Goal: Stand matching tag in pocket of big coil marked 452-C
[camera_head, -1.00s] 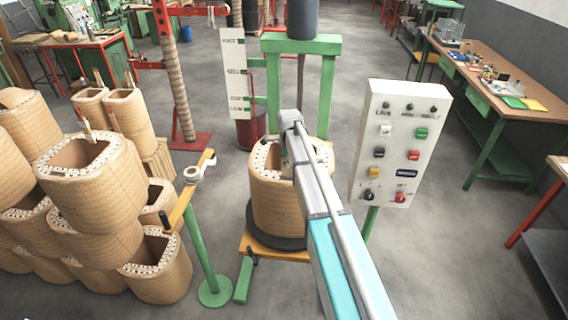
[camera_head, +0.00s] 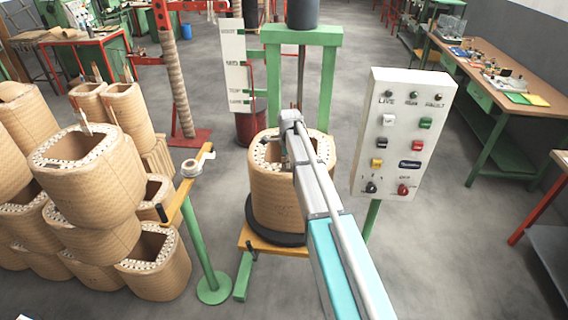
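A big tan coil (camera_head: 262,195) stands upright on a black round base on a yellow platform, under a green press frame. My arm reaches over it from the lower right. My gripper (camera_head: 287,160) is at the coil's top opening, mostly hidden behind my own arm, so its fingers cannot be made out. No tag can be made out, and no 452-C marking is legible on any coil. Several more big coils are stacked at the left, the top one (camera_head: 88,190) with a thin upright piece (camera_head: 86,124) at its opening.
A white control panel (camera_head: 402,135) stands close to the right of my arm. A green post with a yellow arm (camera_head: 188,190) and a tape roll stands left of the coil. A workbench (camera_head: 515,90) is at the right. Grey floor between is clear.

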